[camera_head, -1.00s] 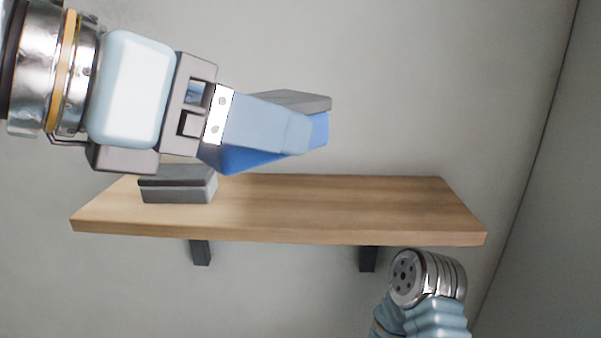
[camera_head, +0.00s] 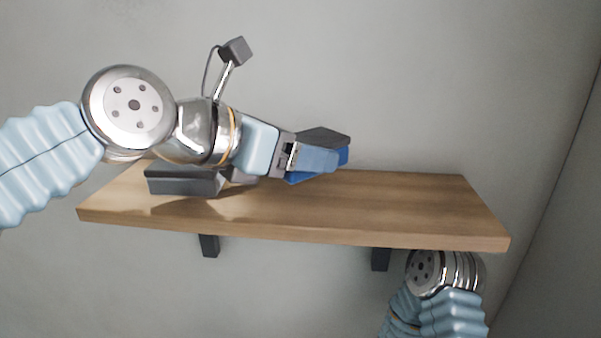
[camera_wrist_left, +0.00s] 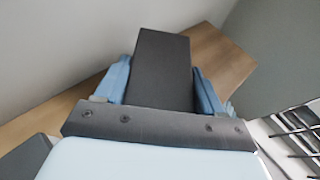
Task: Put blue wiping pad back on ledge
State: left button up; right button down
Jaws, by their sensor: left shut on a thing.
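The blue wiping pad (camera_head: 343,155) has a dark grey top and a blue underside. My left gripper (camera_head: 325,160) is shut on it in the head view. The pad is over the back part of the wooden ledge (camera_head: 380,210), right of the ledge's middle; I cannot tell whether it touches the wood. In the left wrist view the pad's dark grey face (camera_wrist_left: 160,70) shows between the two blue fingers, with the ledge (camera_wrist_left: 222,62) behind it. The finger in front hides part of the pad. My right gripper is out of view; only part of my right arm shows below the ledge.
A dark grey block (camera_head: 185,181) lies on the left part of the ledge, partly hidden under my left arm. A plain wall stands behind. The right part of the ledge is clear. A rack-like thing with dark rods (camera_wrist_left: 297,130) shows at the right in the left wrist view.

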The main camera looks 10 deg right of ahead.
aim_at(300, 194)
pick_arm(q)
jog(key=shift+w+d+f+b, duration=0.15)
jog(key=shift+f+b, duration=0.1)
jog(key=shift+f, duration=0.7)
jog(key=shift+w+a+f+b, duration=0.1)
jog(key=shift+w+f+b, duration=0.1)
jog(key=shift+f, duration=0.75)
jog(key=shift+f, duration=0.1)
jog(key=o, duration=1)
jog(key=shift+s+a+r, duration=0.15)
jog(key=shift+a+r, duration=0.05)
jog(key=shift+a, duration=0.05)
jog(key=b+v, duration=0.1)
jog(key=v, duration=1)
jog(key=shift+s+a+r, duration=0.1)
jog(key=shift+s+a, duration=0.05)
jog(key=shift+s, duration=0.05)
